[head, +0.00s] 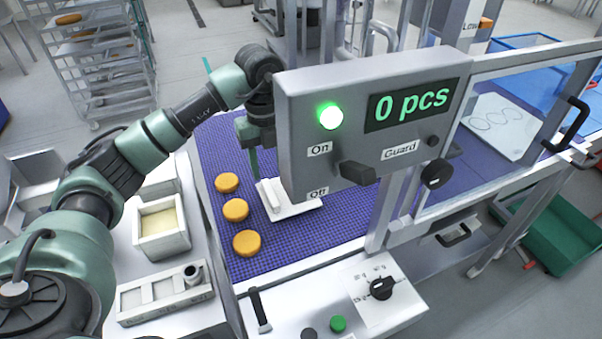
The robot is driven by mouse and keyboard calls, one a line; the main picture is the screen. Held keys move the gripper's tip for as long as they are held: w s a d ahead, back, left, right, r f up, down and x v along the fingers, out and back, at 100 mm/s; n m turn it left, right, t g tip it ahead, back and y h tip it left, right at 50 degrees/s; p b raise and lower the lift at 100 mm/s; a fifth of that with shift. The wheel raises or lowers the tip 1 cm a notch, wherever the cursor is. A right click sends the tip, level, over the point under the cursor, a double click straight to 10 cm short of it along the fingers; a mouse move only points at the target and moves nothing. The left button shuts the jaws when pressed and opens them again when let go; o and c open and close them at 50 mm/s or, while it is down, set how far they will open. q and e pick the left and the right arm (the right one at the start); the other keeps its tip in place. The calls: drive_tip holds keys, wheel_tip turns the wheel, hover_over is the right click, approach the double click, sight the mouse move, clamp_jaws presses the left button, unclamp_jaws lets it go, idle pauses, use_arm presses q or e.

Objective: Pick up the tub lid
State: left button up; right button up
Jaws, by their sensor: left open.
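The tub lid, seemingly the flat white piece with a raised bar (298,209), lies on the purple belt (320,237). The control box hides part of its right side. My left gripper (256,165) is open, pointing down just above and behind the lid. The control box covers part of this gripper, and I cannot tell whether a finger touches the lid. A white tub (176,245) with cream-coloured contents stands open on the white counter left of the belt. My right gripper is not in view.
Three orange-brown rounds (235,210) lie in a row on the belt, left of the lid. The grey control box (300,125), with a lit green lamp and "0 pcs", overhangs the belt. A guard frame (480,190) stands right. A divided white tray (165,296) lies front left.

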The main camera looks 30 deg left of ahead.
sight(270, 192)
use_arm(q)
drive_tip(key=shift+s+a+f+p, duration=0.1)
drive_tip(key=shift+s+f+p, duration=0.1)
drive_tip(key=shift+f, duration=0.4)
drive_tip(key=shift+s+a+f+p, duration=0.1)
drive_tip(key=shift+s+f+p, duration=0.1)
drive_tip(key=shift+f, duration=0.35)
drive_tip(key=shift+s+d+f, duration=0.1)
drive_tip(key=shift+f, duration=0.2)
drive_tip(key=f, duration=0.1)
drive_tip(key=f+p, duration=0.2)
drive_tip(key=f, duration=0.1)
drive_tip(key=shift+w+d, duration=0.2)
drive_tip(key=shift+w, duration=0.1)
drive_tip(key=shift+f, duration=0.4)
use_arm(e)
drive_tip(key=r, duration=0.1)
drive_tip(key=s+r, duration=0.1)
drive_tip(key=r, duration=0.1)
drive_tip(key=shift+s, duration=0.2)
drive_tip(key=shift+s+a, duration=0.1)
use_arm(q)
clamp_jaws()
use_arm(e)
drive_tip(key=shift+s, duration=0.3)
